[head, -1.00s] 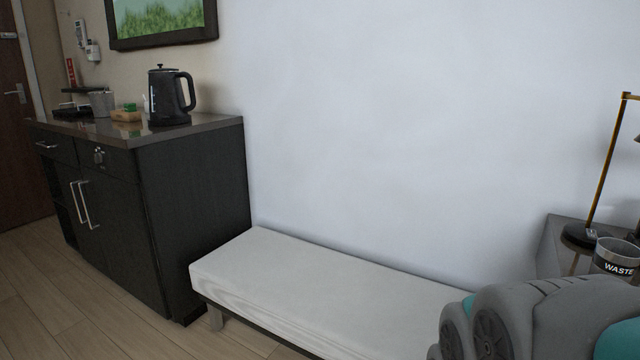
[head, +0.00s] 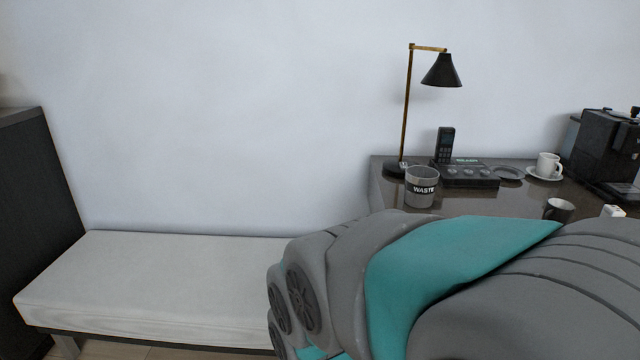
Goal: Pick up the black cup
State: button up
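A small dark cup (head: 559,210), which looks like the black cup, stands on the desk at the right of the head view. Its lower part is partly hidden behind my arm. My grey and teal arm fills the lower right of the view. My gripper is not visible, so I cannot tell its state or how far it is from the cup.
The desk (head: 385,197) also holds a grey waste cup (head: 421,187), a lamp (head: 441,71), a phone (head: 446,146), a white cup (head: 547,164) on a saucer, and a coffee machine (head: 604,150). A white bench (head: 160,285) stands along the wall at left.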

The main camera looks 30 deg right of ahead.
aim_at(557, 209)
jog(key=z, duration=2.25)
